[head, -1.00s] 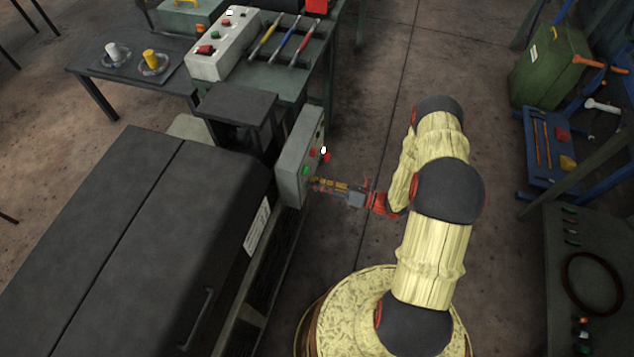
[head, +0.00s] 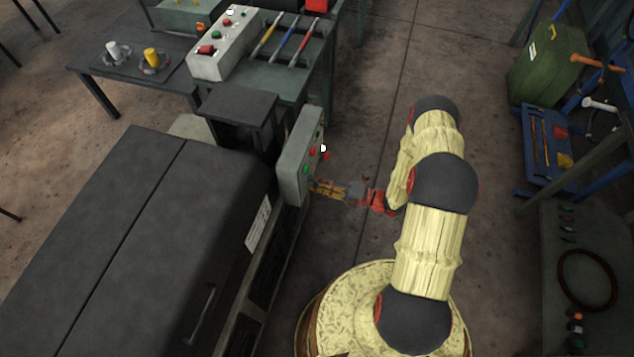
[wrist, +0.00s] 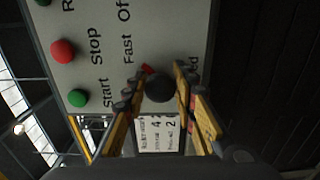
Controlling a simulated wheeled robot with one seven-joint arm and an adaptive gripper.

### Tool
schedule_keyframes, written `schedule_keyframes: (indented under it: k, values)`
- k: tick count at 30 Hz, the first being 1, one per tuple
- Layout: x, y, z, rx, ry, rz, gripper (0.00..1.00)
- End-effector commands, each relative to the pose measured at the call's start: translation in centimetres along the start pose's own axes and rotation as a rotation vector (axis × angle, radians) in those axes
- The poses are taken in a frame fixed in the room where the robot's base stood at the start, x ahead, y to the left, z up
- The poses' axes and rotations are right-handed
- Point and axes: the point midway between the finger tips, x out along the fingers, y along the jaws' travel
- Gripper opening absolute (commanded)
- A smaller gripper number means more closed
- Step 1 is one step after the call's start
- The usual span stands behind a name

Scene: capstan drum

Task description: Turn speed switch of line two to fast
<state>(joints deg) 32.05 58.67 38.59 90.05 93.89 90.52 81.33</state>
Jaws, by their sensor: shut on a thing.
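In the wrist view, a round black knob (wrist: 158,88) sits between the two yellow-and-black fingers of my gripper (wrist: 156,86), which are shut on it. A small red mark shows at its upper left, towards the word Fast on the grey panel (wrist: 165,35). Another word right of the knob is partly covered by a finger. In the head view, my gripper (head: 314,188) reaches from the right to the front of the grey control box (head: 292,172); the knob is hidden there.
A green button (wrist: 77,98) marked Start and a red button (wrist: 63,51) marked Stop lie left of the knob. A large dark machine housing (head: 130,240) stands left of the box.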

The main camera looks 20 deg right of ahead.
Motion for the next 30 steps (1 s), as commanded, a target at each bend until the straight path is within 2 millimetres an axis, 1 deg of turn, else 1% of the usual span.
schedule_keyframes:
  k: [6, 18, 19, 27, 30]
  values:
    - [-0.03, -0.07, 0.14, 0.034, -0.003, -0.002, 0.02]
    - [-0.04, -0.1, 0.13, 0.039, -0.003, -0.002, 0.02]
    - [-0.04, -0.1, 0.13, 0.039, -0.003, -0.002, 0.28]
    - [-0.02, -0.06, 0.06, 0.039, -0.002, -0.001, 0.44]
    - [-0.01, -0.05, 0.04, 0.039, -0.001, -0.001, 0.44]
